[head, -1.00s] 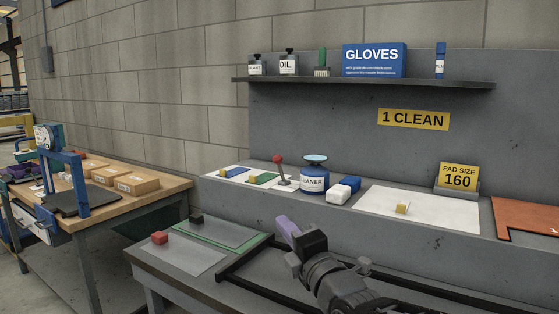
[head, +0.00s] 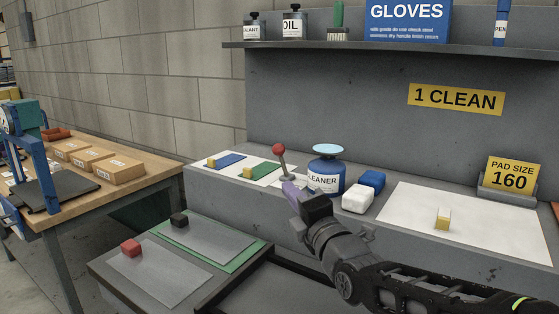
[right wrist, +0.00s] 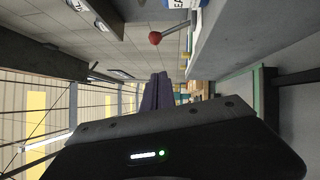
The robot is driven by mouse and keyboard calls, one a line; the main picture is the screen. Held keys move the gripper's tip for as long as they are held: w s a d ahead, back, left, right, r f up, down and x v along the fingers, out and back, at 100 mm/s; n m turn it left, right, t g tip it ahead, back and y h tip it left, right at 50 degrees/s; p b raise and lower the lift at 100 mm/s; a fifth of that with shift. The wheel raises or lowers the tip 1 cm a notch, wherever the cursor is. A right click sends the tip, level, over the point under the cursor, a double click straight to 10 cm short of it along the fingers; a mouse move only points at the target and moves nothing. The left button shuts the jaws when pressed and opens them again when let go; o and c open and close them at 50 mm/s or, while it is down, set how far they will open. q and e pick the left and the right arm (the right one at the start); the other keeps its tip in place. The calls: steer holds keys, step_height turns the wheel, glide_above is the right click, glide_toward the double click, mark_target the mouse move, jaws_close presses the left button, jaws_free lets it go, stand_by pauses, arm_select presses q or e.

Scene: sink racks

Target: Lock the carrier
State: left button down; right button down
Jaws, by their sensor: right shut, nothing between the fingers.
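A lever with a red ball knob (head: 278,149) stands tilted on the grey bench, left of the blue cleaner bottle (head: 327,168). The red knob (right wrist: 155,38) also shows near the top of the right wrist view. My right gripper (head: 290,190), with purple fingers, is shut and empty just below the knob in the head view. Its closed fingers (right wrist: 157,92) point toward the lever side in the right wrist view; contact with the lever cannot be told. No part is clearly recognisable as the carrier. My left gripper is out of view.
Grey plates with a red block (head: 131,247) and a black block (head: 179,219) lie at the lower left, beside a dark frame. White and blue blocks (head: 358,198) stand right of the bottle. A white sheet (head: 490,225) holds a yellow-and-white block. A shelf (head: 380,45) hangs above.

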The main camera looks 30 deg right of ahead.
mark_target(282, 162)
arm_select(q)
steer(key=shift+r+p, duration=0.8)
arm_select(e)
steer(key=w+d, duration=0.1)
steer(key=w, duration=0.3)
steer(key=w+d+r, duration=0.1)
steer(key=w, duration=0.3)
steer(key=w+d+r, duration=0.1)
steer(key=w, duration=0.3)
steer(key=shift+w+d+r, duration=0.1)
steer(key=shift+w+d, duration=0.1)
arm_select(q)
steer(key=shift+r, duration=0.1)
arm_select(e)
steer(key=shift+r, duration=0.1)
